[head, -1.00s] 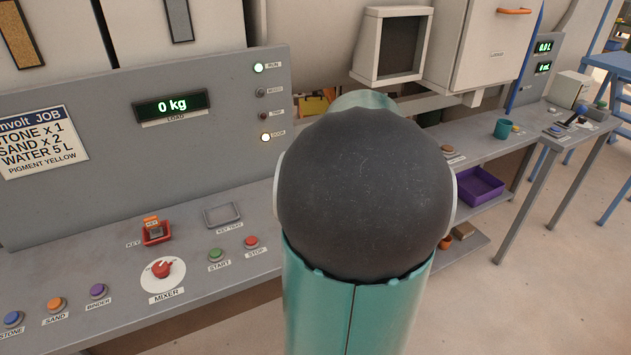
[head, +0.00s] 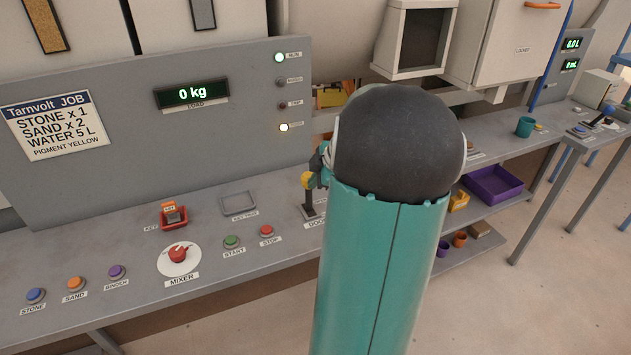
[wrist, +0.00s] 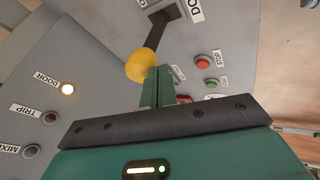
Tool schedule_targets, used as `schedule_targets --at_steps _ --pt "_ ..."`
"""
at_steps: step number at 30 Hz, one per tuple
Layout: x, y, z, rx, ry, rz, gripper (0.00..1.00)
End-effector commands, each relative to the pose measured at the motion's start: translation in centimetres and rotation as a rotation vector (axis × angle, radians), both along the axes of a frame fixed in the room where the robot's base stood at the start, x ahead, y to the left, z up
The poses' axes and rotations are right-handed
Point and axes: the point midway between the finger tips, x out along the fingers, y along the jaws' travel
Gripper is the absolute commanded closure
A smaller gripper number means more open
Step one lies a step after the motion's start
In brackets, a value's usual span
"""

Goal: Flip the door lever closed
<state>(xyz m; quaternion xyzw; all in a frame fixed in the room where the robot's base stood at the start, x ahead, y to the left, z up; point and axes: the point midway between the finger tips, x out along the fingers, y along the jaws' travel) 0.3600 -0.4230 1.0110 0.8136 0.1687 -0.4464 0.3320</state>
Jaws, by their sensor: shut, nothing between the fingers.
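The door lever has a yellow ball knob (head: 307,181) on a dark shaft that rises from the bench, right of the stop button. In the head view the shaft stands nearly upright, and my arm covers part of its label. The wrist view shows the knob (wrist: 141,66) and the shaft running to its dark base plate (wrist: 165,16). My gripper (wrist: 163,75) is shut and empty, its fingertips right beside the knob. I cannot tell whether they touch it. In the head view my arm hides most of the gripper. The door lamp (head: 284,127) is lit.
Left of the lever are the stop button (head: 267,231), start button (head: 232,242), red mixer knob (head: 179,254) and key switch (head: 173,216). The grey panel (head: 230,140) rises behind the bench. A purple tray (head: 492,184) sits on a lower shelf at right.

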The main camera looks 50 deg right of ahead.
Motion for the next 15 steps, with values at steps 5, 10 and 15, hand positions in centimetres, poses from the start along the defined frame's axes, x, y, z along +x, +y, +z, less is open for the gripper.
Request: schedule_targets --at_steps 5,10,15 --pt "1.4 -0.6 0.3 0.037 0.056 0.009 1.00" --pt "3.1 -1.6 0.4 0.095 0.157 0.009 1.00" --pt "4.7 -2.7 0.4 0.147 0.250 0.004 1.00"
